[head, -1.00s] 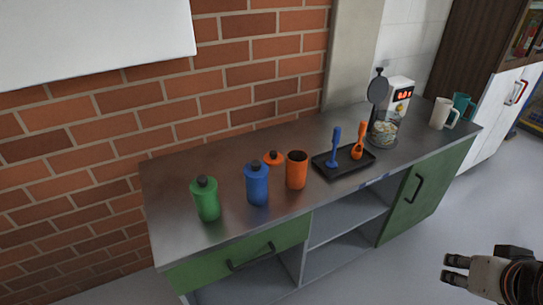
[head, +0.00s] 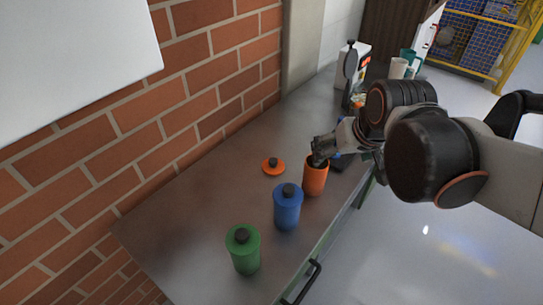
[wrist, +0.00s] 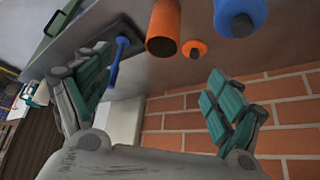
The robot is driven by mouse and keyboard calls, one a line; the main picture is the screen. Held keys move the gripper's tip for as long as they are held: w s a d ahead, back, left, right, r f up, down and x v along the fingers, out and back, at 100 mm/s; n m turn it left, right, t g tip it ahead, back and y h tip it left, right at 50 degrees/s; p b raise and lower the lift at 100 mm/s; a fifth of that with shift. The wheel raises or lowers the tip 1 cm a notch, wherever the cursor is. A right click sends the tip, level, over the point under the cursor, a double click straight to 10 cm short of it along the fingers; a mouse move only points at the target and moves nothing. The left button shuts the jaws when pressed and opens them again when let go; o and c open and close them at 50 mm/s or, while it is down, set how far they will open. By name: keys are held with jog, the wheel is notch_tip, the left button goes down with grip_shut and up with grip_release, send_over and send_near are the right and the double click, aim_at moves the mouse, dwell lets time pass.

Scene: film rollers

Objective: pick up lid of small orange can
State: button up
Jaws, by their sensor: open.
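The orange lid (head: 273,166) with a dark knob lies flat on the metal counter, behind and to the left of the open orange can (head: 315,177). In the wrist view the lid (wrist: 194,50) shows beside the orange can (wrist: 163,28). My gripper (head: 322,150) is over the counter, near the orange can's top in the head view, and apart from the lid. In the wrist view its fingers (wrist: 152,100) are spread wide with nothing between them. My arm hides part of the counter behind the can.
A blue can (head: 287,207) and a green can (head: 243,249), both lidded, stand nearer on the counter (head: 190,215). Mugs (head: 399,68) stand at the far end. A brick wall (head: 215,75) borders the back.

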jog(key=w+a+f+n+g+p, duration=0.1)
jog(key=w+a+f+p, duration=0.15)
jog(key=w+a, duration=0.5)
jog(key=n+g+p, duration=0.1)
jog(key=n+p, duration=0.1)
send_near(273, 160)
jog(key=shift+y, duration=0.4)
jog(key=b+x, duration=0.2)
jog(key=x, duration=0.3)
jog(key=shift+d+b, duration=0.15)
jog(key=shift+b, duration=0.25)
jog(key=shift+b+x, duration=1.3)
jog(key=shift+x, duration=1.4)
jog(key=shift+d, duration=0.2)
jog(key=shift+r, duration=0.1)
jog(key=c, duration=1.1)
